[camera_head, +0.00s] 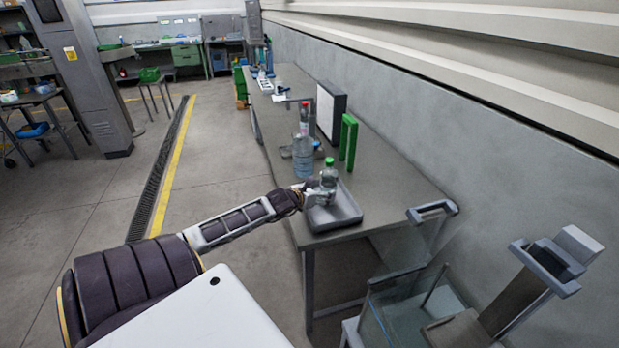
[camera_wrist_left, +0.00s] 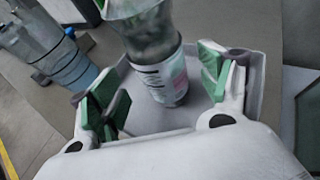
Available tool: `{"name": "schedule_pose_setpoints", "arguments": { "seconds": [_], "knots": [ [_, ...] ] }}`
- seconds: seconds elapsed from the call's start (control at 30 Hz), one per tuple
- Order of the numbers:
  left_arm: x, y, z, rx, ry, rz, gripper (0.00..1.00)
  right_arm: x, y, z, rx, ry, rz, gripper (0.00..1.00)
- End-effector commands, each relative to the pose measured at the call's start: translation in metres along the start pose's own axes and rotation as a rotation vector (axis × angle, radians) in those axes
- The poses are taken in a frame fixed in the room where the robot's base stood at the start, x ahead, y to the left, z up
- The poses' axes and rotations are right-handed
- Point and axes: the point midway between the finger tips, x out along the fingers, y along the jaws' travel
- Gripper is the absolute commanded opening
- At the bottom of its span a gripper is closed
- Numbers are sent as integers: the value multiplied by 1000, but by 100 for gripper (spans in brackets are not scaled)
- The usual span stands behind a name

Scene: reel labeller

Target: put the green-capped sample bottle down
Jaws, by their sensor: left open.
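The green-capped sample bottle (camera_head: 329,178) stands upright on the grey tray (camera_head: 346,212) near the front end of the long table. It is clear, with a pale label low on its side. My left gripper (camera_head: 320,194) is beside it at its lower half. In the left wrist view the bottle (camera_wrist_left: 158,65) is between and just beyond the spread green-padded fingers (camera_wrist_left: 160,92), with a gap on each side. Its cap is outside that view. My right gripper is in neither view.
A green upright frame (camera_head: 348,142) and a dark-edged white panel (camera_head: 328,110) stand further back. A glass-sided stand (camera_head: 410,305) is right of the table.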

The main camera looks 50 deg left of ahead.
Motion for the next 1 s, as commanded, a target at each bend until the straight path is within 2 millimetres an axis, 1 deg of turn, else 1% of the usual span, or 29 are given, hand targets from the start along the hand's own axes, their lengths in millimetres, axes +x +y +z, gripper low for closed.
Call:
{"name": "schedule_pose_setpoints", "arguments": {
  "seconds": [0.47,0.8,1.0],
  "knots": [
    [-32,-1,-1,-2,1,-1,77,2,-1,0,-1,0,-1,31],
    [-56,0,-1,-2,1,0,77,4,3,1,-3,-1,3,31],
    [-66,0,0,-1,0,0,77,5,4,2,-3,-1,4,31]
  ]
}}
